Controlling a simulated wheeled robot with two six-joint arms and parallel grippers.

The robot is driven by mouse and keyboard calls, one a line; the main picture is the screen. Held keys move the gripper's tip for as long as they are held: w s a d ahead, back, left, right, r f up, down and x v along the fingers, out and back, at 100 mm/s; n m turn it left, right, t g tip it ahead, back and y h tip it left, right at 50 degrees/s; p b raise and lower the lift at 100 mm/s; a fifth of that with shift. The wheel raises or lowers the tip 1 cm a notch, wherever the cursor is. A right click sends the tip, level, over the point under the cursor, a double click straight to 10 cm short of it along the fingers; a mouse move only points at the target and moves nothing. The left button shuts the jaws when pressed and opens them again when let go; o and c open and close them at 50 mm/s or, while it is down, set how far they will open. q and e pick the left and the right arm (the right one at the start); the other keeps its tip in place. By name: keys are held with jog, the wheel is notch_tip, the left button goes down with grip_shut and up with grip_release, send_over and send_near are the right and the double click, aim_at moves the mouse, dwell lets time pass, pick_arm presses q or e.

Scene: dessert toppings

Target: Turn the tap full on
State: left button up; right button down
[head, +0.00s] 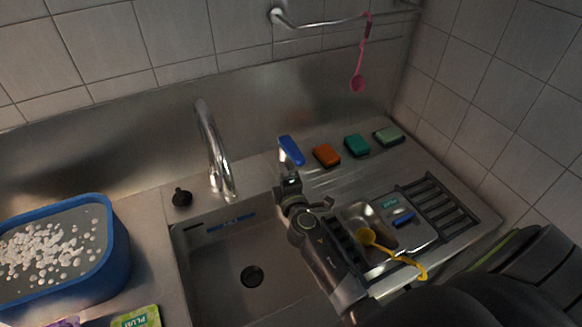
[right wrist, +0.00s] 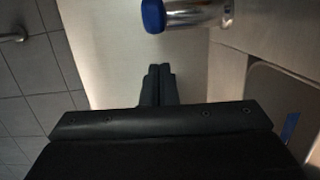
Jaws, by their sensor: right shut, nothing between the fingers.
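The tap's curved metal spout (head: 209,140) rises behind the sink (head: 215,270) in the head view. To its right is a blue-ended lever (head: 291,150), just beyond my right gripper (head: 288,182). In the right wrist view the lever's blue end (right wrist: 153,15) and its metal cylinder (right wrist: 196,14) are at the top. The shut, empty fingers (right wrist: 157,72) of my right gripper are below it, with a gap in the picture. Whether they touch the lever in depth is unclear. No water stream is visible at the spout. My left gripper is out of view.
Orange (head: 327,155), teal (head: 357,145) and pale green (head: 388,135) sponges lie right of the lever. A pink spoon (head: 358,82) hangs from a wall rail. A blue tub (head: 108,265) stands left.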

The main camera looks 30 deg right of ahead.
aim_at(301, 165)
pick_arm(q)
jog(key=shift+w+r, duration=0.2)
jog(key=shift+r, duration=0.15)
pick_arm(e)
jog(key=shift+s+d, duration=0.1)
jog(key=shift+d, duration=1.15)
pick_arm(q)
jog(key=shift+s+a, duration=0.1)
pick_arm(e)
jog(key=shift+s+d, duration=0.3)
jog(key=shift+d, duration=0.65)
jog(key=shift+s+d+b, duration=0.1)
jog(key=shift+d+b, duration=0.2)
jog(key=shift+d, duration=0.35)
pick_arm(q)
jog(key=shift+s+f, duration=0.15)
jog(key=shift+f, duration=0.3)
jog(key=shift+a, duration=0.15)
pick_arm(e)
jog(key=shift+a, duration=0.2)
